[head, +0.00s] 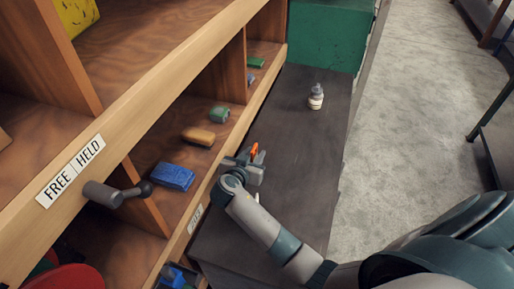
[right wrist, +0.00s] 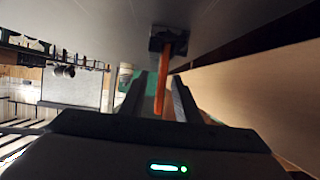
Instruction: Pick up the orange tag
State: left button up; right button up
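The orange tag (head: 254,149) shows in the head view as a small upright orange piece at my right gripper (head: 250,162), over the dark bench top. In the right wrist view the orange tag (right wrist: 162,85) is a long thin strip. Its far end meets a small dark block (right wrist: 168,40), and its near end reaches between the two fingers of my right gripper (right wrist: 157,85). The fingers stand apart with gaps beside the strip, so the gripper looks open around it. My left gripper is in neither view.
A wooden shelf on the left holds a blue block (head: 173,177), an orange-brown block (head: 198,136) and green pieces (head: 219,114). A grey lever (head: 115,195) sticks out under FREE and HELD labels. A small bottle (head: 316,97) stands on the dark bench (head: 300,150), before a green box (head: 325,35).

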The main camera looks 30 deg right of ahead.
jog(key=shift+w+d+f, duration=0.1)
grip_shut()
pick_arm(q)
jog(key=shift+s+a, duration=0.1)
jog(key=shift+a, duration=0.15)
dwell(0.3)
pick_arm(e)
jog(key=shift+r, duration=0.2)
